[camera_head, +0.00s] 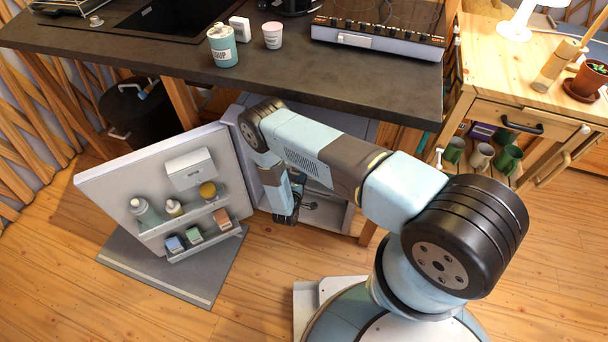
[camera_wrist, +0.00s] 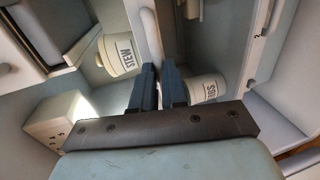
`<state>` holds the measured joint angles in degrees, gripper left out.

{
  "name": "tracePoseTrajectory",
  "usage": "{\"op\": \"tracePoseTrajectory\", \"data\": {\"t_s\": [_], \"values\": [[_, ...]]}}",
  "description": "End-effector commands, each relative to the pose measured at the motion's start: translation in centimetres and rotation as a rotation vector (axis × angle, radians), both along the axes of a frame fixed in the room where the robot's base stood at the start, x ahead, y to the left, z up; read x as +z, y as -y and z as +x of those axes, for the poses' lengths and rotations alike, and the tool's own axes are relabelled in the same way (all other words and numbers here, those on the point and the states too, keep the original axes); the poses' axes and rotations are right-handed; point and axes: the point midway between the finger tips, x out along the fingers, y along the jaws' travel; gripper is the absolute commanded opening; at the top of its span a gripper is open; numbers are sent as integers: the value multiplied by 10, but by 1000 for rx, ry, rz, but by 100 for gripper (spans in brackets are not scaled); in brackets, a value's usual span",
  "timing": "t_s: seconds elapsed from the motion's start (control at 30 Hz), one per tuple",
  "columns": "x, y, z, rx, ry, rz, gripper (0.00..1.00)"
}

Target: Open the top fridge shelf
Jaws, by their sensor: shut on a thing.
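The fridge (camera_head: 358,135) stands under the dark counter with its white door (camera_head: 110,185) swung open to the left. My gripper (camera_head: 287,215) is inside the fridge opening, and my arm hides much of the interior. In the wrist view, my gripper's dark fingers (camera_wrist: 158,85) are close together, shut on a pale bar-like handle (camera_wrist: 150,35) that runs up between them. I cannot tell how far the shelf is pulled out. A white jar marked STEW (camera_wrist: 118,55) is left of the fingers, and another white labelled jar (camera_wrist: 207,88) is right of them.
The door holds bottles and small boxes on its racks (camera_head: 205,215). A grey mat (camera_head: 205,285) lies below it. A wooden cabinet (camera_head: 480,90) is right. Floor ahead is clear.

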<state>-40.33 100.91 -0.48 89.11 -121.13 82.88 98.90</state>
Motion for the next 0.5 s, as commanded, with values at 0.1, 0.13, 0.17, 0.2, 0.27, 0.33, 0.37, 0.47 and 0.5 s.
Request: {"op": "tracePoseTrajectory", "data": {"t_s": [0.1,0.13,0.17,0.2,0.27,0.33,0.37,0.47,0.5], "values": [[-3,-12,-31,7,-10,0,0],[-3,-14,-38,7,-10,0,0],[-3,-17,-46,7,-10,0,0],[-3,-21,-56,7,-9,1,0],[-3,-27,-72,7,-10,0,0],[-3,-33,-91,7,-9,1,0],[-3,-36,-98,7,-9,1,0],[-3,-44,-123,6,-9,0,0],[-3,-48,-132,6,-9,0,0]]}}
